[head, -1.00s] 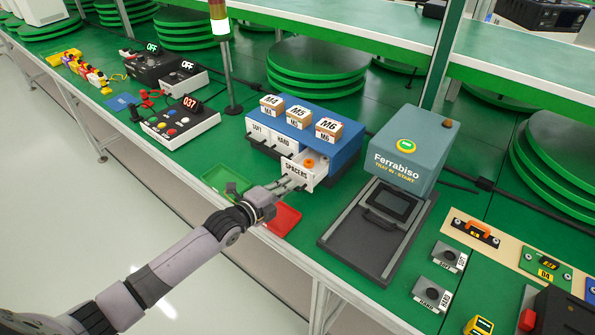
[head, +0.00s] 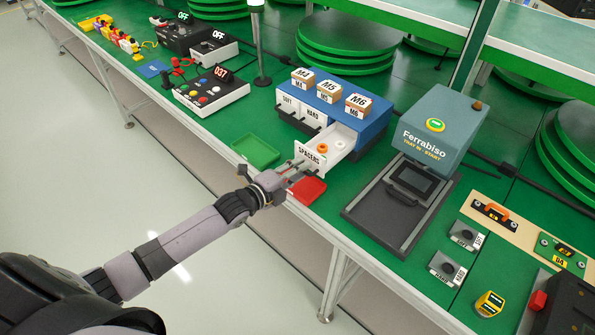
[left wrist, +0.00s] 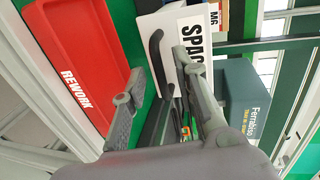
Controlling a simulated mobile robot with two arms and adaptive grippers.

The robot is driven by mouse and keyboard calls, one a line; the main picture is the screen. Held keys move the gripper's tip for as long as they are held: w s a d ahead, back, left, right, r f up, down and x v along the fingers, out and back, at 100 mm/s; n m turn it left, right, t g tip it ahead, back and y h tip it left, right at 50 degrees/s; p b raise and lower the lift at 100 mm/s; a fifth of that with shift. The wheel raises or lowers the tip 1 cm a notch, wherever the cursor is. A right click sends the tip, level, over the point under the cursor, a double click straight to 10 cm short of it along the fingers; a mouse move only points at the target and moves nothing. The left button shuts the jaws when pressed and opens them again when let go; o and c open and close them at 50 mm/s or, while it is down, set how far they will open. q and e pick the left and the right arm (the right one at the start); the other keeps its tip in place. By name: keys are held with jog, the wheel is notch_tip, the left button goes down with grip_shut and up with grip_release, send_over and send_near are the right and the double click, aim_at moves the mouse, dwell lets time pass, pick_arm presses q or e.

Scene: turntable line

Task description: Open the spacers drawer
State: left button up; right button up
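My left gripper (head: 291,171) is at the drawer's front. In the left wrist view its fingers are spread apart, with the black drawer handle (left wrist: 156,55) between them, nearer the right finger. No firm grip on the handle shows. My right gripper is not in view.
A red rework tray (head: 308,191) lies just below the gripper, and a green tray (head: 256,151) lies to its left. The grey Ferrabiso machine (head: 440,125) stands to the right. The soft (head: 287,108) and hard (head: 314,121) drawers look shut.

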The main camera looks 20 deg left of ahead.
pick_arm(q)
jog(key=v, duration=1.2)
jog(key=shift+f, duration=0.1)
dwell(0.4)
jog(key=s+a+f+n+g+y, duration=0.2)
jog(key=s+f+n, duration=0.15)
jog(key=f, duration=0.65)
jog(key=s+a+f+n+g+y, duration=0.1)
jog(key=s+a+f+n, duration=0.25)
jog(key=f, duration=0.55)
jog(key=s+a+f+n+g+y, duration=0.2)
jog(key=s+f+n, duration=0.15)
jog(key=f, duration=0.65)
jog(key=s+d+f+n+g, duration=0.2)
jog(key=s+f, duration=0.4)
jog(key=s, duration=0.4)
jog(key=s+d+f+n+g, duration=0.3)
jog(key=s+f, duration=0.4)
jog(key=s, duration=0.3)
jog(key=s+d+f+n+g, duration=0.3)
jog(key=s+d+f, duration=0.3)
jog(key=s, duration=0.4)
jog(key=shift+d+f+n, duration=0.25)
jog(key=shift+f+n, duration=0.1)
jog(key=shift+n, duration=0.2)
